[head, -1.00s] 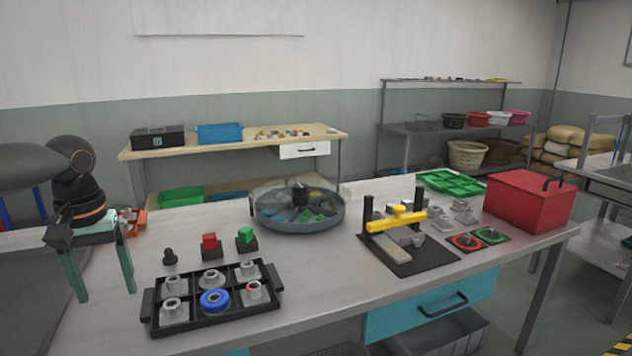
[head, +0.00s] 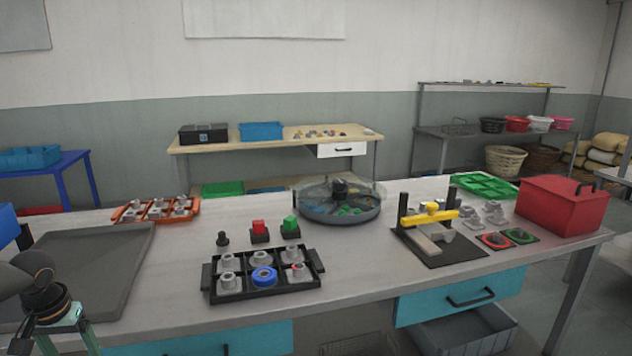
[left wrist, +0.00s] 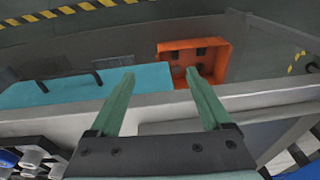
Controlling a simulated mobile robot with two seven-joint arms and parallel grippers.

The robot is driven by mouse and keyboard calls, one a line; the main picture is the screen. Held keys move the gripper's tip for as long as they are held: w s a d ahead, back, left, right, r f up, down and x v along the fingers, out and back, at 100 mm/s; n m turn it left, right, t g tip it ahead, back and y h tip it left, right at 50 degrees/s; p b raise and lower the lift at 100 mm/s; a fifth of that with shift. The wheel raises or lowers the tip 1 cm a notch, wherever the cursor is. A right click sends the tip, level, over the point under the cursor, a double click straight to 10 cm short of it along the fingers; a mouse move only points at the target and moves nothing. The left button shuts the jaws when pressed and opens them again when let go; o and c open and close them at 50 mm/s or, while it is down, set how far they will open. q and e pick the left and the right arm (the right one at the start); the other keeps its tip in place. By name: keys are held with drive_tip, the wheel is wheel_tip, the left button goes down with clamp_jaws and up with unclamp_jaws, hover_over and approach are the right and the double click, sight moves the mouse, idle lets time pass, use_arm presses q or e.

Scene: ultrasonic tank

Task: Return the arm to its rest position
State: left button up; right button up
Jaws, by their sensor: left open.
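My left gripper (left wrist: 158,78) is open and empty, with its two green fingers spread wide in the left wrist view. Between and beyond the fingers show the table's front edge (left wrist: 240,94) and the floor. In the head view my left arm is at the lower left corner, in front of the table, with the gripper's green fingers partly cut off by the bottom edge. My right gripper is in neither view.
A black tray with fittings (head: 264,294) stands near the front edge. A grey tray (head: 85,262) lies at the left, with an orange tray (head: 128,214) behind it. A teal drawer (left wrist: 85,85) and an orange bin (left wrist: 178,75) show near the gripper.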

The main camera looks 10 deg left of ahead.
use_arm(q)
drive_tip(key=s+a+f, duration=0.1)
drive_tip(key=s+f, duration=0.5)
drive_tip(key=f, duration=0.3)
drive_tip(key=s+d+f+m+t+h+p, duration=0.1)
drive_tip(key=s+d+f+m, duration=0.1)
drive_tip(key=s+d+f, duration=0.35)
drive_tip(key=s+d+f+m+t+p, duration=0.1)
drive_tip(key=s+d+f+m, duration=0.15)
drive_tip(key=d+f, duration=0.55)
drive_tip(key=w+d+r+m+t+h+p, duration=0.1)
drive_tip(key=d+t, duration=0.2)
drive_tip(key=d, duration=1)
drive_tip(key=w+d+r+m+t+h+p, duration=0.1)
drive_tip(key=w+d+r+m+t, duration=0.1)
drive_tip(key=d, duration=1.1)
drive_tip(key=shift+w+d+t+h, duration=0.15)
drive_tip(key=shift+d+t+h, duration=0.2)
drive_tip(key=shift+t, duration=0.25)
